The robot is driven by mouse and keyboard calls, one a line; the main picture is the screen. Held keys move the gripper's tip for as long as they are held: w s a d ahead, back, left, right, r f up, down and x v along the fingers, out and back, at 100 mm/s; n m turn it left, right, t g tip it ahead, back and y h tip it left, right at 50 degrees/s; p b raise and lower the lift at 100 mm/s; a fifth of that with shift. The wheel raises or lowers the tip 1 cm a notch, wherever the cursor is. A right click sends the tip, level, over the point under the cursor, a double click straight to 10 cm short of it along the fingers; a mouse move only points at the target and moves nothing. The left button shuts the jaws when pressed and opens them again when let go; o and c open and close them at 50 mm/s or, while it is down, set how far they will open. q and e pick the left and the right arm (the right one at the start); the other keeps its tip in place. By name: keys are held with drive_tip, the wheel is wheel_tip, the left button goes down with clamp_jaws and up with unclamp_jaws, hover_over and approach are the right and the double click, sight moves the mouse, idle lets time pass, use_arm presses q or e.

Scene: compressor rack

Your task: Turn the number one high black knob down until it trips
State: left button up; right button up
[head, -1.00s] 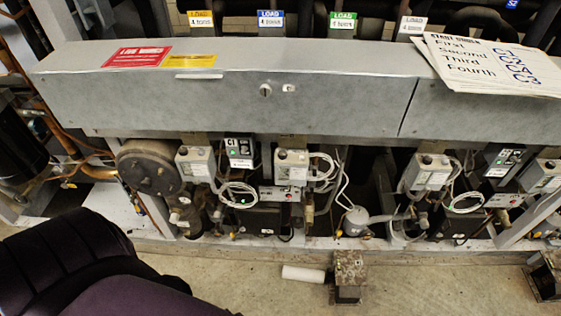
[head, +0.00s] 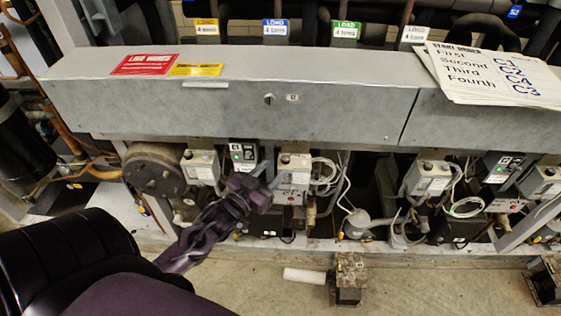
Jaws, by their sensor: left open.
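Small grey control boxes with dark knobs on top hang below the long grey panel. One box (head: 201,167) is left of the dark C1 module (head: 243,154), and another box (head: 294,166) is right of it. The knobs are too small to read, and I cannot tell which is the number one high knob. My left gripper (head: 270,176) is open and empty, its fingers pointing up and right. Its tips are just left of, or in front of, the right-hand box; contact cannot be told. It hides part of the equipment below C1. My right gripper is out of view.
The grey panel (head: 240,108) overhangs the boxes. Looped white cables (head: 325,172) hang right of the near box. More boxes (head: 428,176) stand further right. A white cylinder (head: 305,275) and a rusty block (head: 349,278) are on the floor in front.

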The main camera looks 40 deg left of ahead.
sight(283, 160)
use_arm(q)
drive_tip(key=shift+w+d, duration=0.1)
drive_tip(key=shift+w, duration=2.15)
drive_tip(key=shift+p, duration=0.3)
clamp_jaws()
